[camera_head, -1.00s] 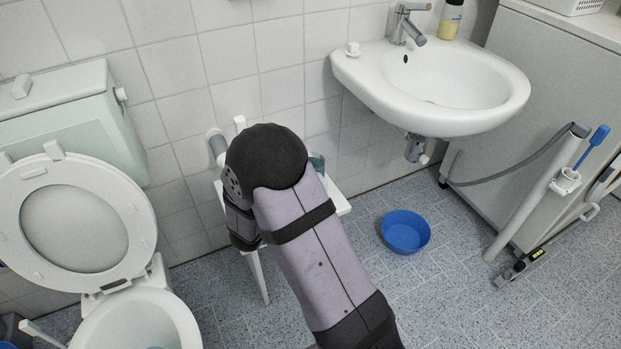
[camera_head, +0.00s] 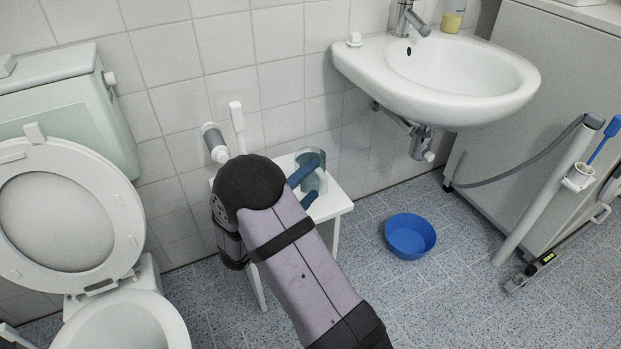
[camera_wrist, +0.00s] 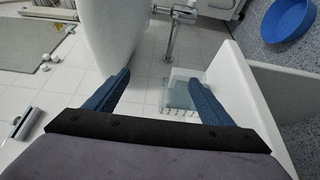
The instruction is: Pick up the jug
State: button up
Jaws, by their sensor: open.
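The jug (camera_head: 314,160) is a translucent teal vessel, upright on a small white stool (camera_head: 338,204) against the tiled wall. It also shows in the wrist view as a clear teal shape (camera_wrist: 178,97) between the finger lines, closer to the right finger. My gripper (camera_head: 308,183) has two blue fingers, spread apart with nothing held. In the head view the fingers point toward the jug and overlap its left and lower edges; I cannot tell whether they touch it. In the wrist view the gripper (camera_wrist: 160,79) is open. My arm hides part of the stool.
The sink (camera_head: 460,85) overhangs at the upper right, with its drain pipe (camera_head: 420,142) below. A toilet (camera_head: 75,215) stands at the left. Wall-mounted items (camera_head: 215,143) are close behind my arm. A blue basin (camera_head: 410,236) lies on open floor to the right.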

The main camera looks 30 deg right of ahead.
aim_at(321, 187)
notch_tip(321, 187, down, 6)
jog(key=shift+r+b, duration=0.1)
jog(key=shift+b, duration=1)
jog(key=shift+w+d+r, duration=0.1)
jog(key=shift+w+d, duration=0.25)
jog(key=shift+d, duration=0.2)
jog(key=b+x, duration=0.2)
jog(key=x, duration=0.3)
jog(key=shift+d, duration=0.15)
jog(key=shift+w+d, duration=0.25)
jog(key=shift+d, duration=0.2)
jog(key=shift+c, duration=0.6)
jog(key=shift+r, duration=0.1)
grip_shut()
jog(key=shift+r, duration=0.1)
